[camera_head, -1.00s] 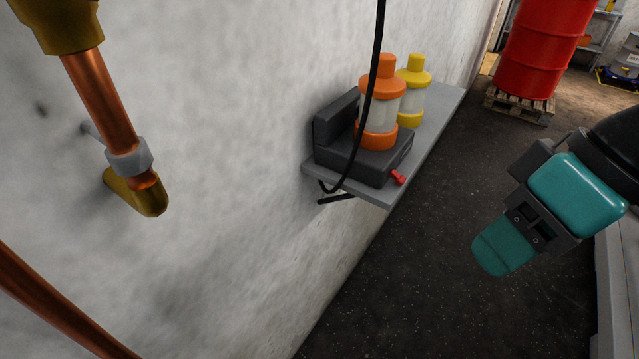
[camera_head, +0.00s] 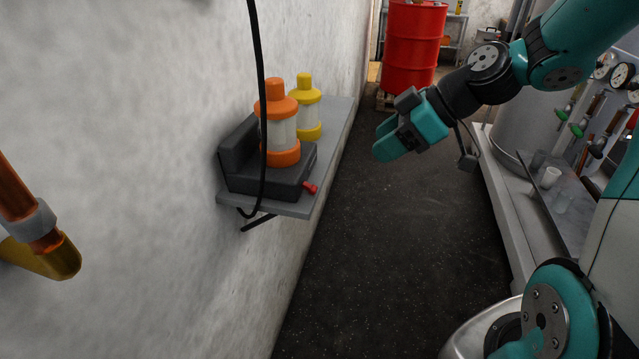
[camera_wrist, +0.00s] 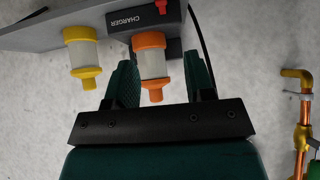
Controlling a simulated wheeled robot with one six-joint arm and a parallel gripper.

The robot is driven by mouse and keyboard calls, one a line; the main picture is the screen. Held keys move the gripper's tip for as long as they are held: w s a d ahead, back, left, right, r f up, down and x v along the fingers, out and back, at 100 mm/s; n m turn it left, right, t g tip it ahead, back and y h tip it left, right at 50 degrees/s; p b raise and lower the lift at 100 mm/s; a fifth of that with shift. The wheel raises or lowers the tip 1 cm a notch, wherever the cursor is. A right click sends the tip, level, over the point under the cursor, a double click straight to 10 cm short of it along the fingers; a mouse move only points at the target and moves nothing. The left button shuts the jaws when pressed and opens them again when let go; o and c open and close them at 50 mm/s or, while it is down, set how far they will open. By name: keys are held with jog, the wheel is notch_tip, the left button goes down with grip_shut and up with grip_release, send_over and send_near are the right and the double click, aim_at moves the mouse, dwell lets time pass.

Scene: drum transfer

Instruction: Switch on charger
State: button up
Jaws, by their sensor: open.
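The charger (camera_head: 265,182) is a dark grey box with a raised back, standing on a wall shelf; its label "CHARGER" shows in the wrist view (camera_wrist: 128,22). A red switch (camera_head: 310,188) sticks out of its front side and also shows in the wrist view (camera_wrist: 161,6). An orange-capped lantern (camera_head: 281,130) stands upright on the charger. My gripper (camera_head: 384,146) is in the air to the right of the shelf, apart from the charger. In the wrist view its fingers (camera_wrist: 160,82) are spread, with the orange lantern seen between them, nothing held.
A yellow-capped lantern (camera_head: 307,108) stands behind the charger on the grey shelf (camera_head: 338,120). A black cable (camera_head: 262,100) hangs in front of the charger. Copper pipe (camera_head: 15,195) runs on the left wall. A red drum (camera_head: 412,50) stands behind. Dark floor beside the shelf is clear.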

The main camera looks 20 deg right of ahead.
aim_at(315, 188)
jog(key=p+x, duration=0.1)
jog(key=x, duration=1.5)
jog(key=shift+a+f, duration=0.1)
jog(key=shift+a, duration=0.1)
grip_shut()
